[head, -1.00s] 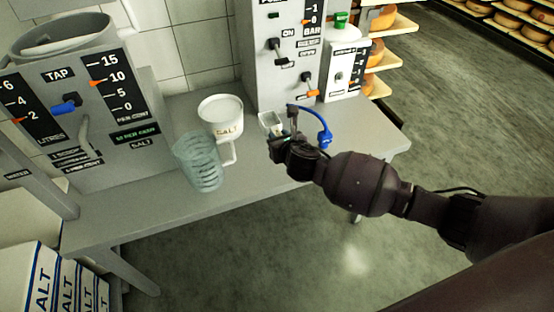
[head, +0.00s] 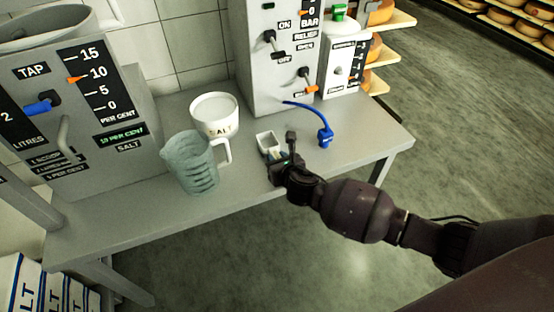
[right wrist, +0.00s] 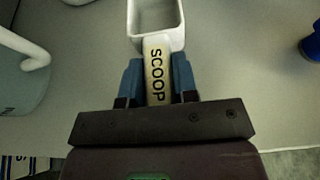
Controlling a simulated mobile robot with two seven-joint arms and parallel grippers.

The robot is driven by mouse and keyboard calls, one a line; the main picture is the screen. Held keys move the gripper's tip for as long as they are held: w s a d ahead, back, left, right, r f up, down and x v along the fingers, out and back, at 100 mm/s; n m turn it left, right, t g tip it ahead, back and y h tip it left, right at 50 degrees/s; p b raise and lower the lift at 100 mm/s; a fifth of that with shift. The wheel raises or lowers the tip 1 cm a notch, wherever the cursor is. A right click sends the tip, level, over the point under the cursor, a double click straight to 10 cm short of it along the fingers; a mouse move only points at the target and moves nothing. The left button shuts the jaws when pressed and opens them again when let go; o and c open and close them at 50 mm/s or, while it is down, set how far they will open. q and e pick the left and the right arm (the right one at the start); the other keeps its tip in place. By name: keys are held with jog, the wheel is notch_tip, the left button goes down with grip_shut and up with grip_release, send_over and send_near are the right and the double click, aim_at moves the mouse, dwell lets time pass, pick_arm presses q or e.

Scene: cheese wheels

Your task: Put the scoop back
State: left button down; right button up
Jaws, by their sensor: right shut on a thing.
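The scoop has a white square bowl (head: 268,143) and a pale handle marked SCOOP (right wrist: 157,72). My right gripper (head: 279,165) is shut on that handle; in the right wrist view its blue fingers (right wrist: 157,82) press it from both sides. The bowl points away from the gripper, over the grey table; I cannot tell whether it touches the top. The white tub marked SALT (head: 215,117) stands to the left of the scoop, with white salt inside. My left gripper is not in view.
A clear greenish jug (head: 190,165) with a white handle stands in front of the salt tub. A blue hose piece (head: 324,136) lies right of the scoop. Grey machines with levers and scales (head: 270,60) stand behind. The table (head: 362,135) is clear at the right.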

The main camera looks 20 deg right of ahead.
jog(key=shift+f, duration=0.1)
jog(key=o, duration=0.7)
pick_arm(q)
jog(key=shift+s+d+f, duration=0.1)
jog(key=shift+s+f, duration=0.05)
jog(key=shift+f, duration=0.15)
pick_arm(e)
jog(key=shift+o, duration=1.1)
